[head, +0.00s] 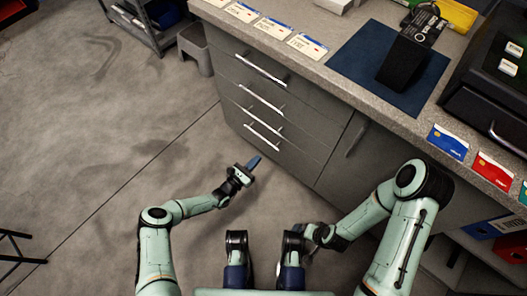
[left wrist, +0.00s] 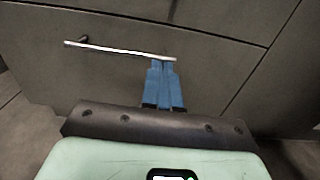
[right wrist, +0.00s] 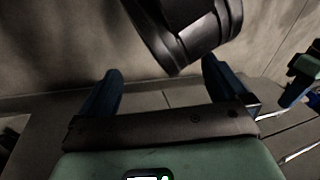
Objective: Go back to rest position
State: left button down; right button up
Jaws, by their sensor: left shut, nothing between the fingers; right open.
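My left gripper (head: 254,162) is in front of the grey drawer cabinet (head: 318,137), low over the floor. In the left wrist view its blue fingers (left wrist: 163,78) are shut together and empty. They point at a drawer front, and their tips show just by the right end of a metal handle (left wrist: 118,49); I cannot tell if they touch it. My right gripper (right wrist: 160,80) is open in the right wrist view, its two blue fingers wide apart with nothing held. In the head view the right gripper is mostly hidden near my body, below the bench.
The bench top (head: 433,112) carries a blue mat (head: 355,65) with a black part on it, cards, and a dark case (head: 497,85). A grey stool (head: 195,48) and a cart (head: 140,22) stand at the back left. The floor on the left is mostly clear.

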pick_arm(q)
jog(key=shift+v, duration=0.8)
pick_arm(e)
jog(key=shift+s+a+r, duration=0.2)
jog(key=shift+s, duration=0.15)
